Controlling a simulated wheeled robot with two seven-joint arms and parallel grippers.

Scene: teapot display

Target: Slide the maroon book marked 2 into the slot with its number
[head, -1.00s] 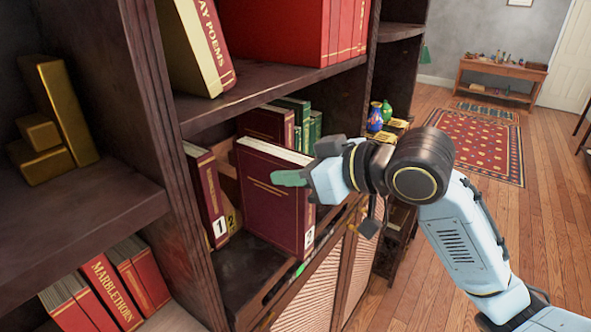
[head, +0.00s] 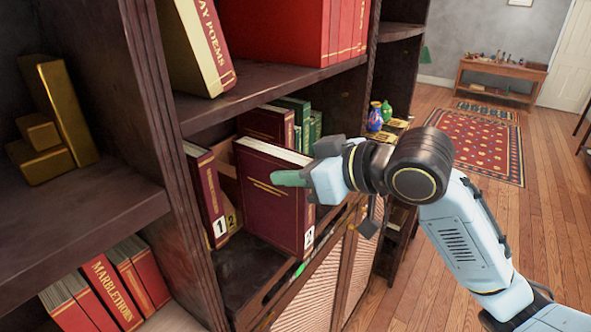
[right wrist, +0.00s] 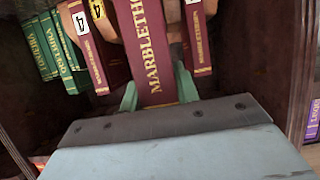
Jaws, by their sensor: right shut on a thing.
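The maroon book (head: 272,195) stands upright at the open front of the middle shelf. Its spine label is small and hard to read in the head view; the right wrist view shows its gold-lettered spine (right wrist: 150,55). My right gripper (head: 296,179) is shut on it, with a green finger on its near cover; the right wrist view shows a finger (right wrist: 158,92) on each side of the spine. A yellow slot label 2 (head: 231,218) shows between this book and the maroon book marked 1 (head: 207,195). The slot's inside is partly hidden. My left gripper is out of view.
Green books (head: 297,112) and another maroon book (head: 266,124) stand deeper in the shelf, beyond the held book. In the right wrist view, a maroon book marked 4 (right wrist: 84,45) stands left of it. Bare shelf (head: 240,268) lies in front of the label.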

